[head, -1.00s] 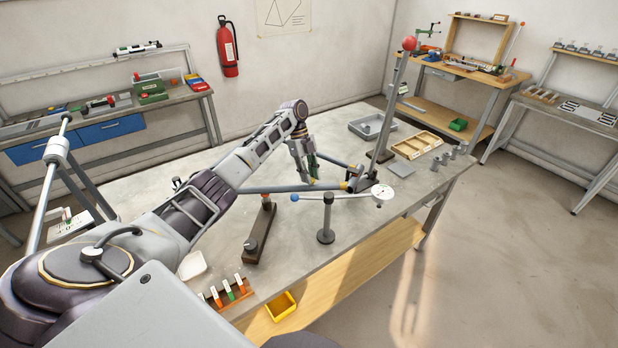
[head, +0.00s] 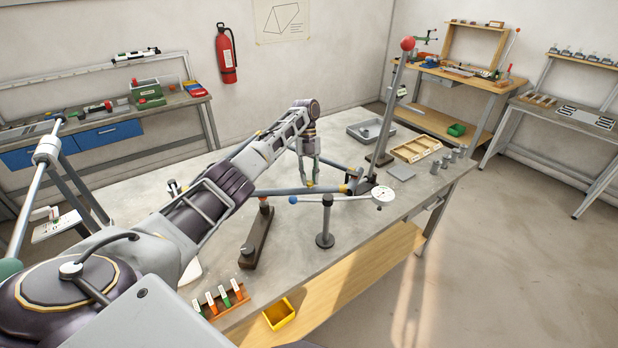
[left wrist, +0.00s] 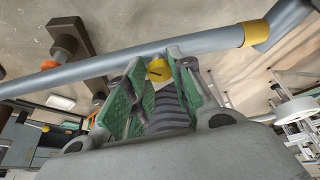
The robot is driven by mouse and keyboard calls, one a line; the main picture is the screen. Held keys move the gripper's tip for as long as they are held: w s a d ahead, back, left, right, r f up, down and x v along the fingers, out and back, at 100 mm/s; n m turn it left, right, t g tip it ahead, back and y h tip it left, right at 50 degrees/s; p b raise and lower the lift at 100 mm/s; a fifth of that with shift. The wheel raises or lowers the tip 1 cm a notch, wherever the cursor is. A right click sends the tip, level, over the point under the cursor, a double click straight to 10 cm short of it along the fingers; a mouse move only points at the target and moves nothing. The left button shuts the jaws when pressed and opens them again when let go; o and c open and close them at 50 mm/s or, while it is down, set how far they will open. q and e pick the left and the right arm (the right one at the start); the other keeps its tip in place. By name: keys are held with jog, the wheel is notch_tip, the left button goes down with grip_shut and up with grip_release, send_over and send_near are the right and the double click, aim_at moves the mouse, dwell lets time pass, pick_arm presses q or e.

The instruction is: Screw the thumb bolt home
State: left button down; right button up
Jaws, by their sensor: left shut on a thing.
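My left gripper (head: 309,181) is shut on the yellow thumb bolt (left wrist: 158,70), at the long grey tube (head: 280,190) of the frame. In the left wrist view the bolt's head, with a dark line across it, lies between the tips of the green finger pads, right against the tube (left wrist: 100,66). How deep the bolt sits is hidden by the fingers. A yellow band (left wrist: 257,33) marks the tube near its joint. My right gripper is not in view.
A dial gauge (head: 383,195) on a stand (head: 326,225) is close in front of the tube. A dark support block (head: 257,240) stands left of it. A tall post with a red ball (head: 408,44), a grey tray (head: 371,130) and a wooden tray (head: 416,149) are behind right.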

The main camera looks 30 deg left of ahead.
pick_arm(q)
jog(key=shift+r, duration=0.15)
jog(key=c, duration=1.2)
grip_release()
jog(key=shift+v, duration=3.65)
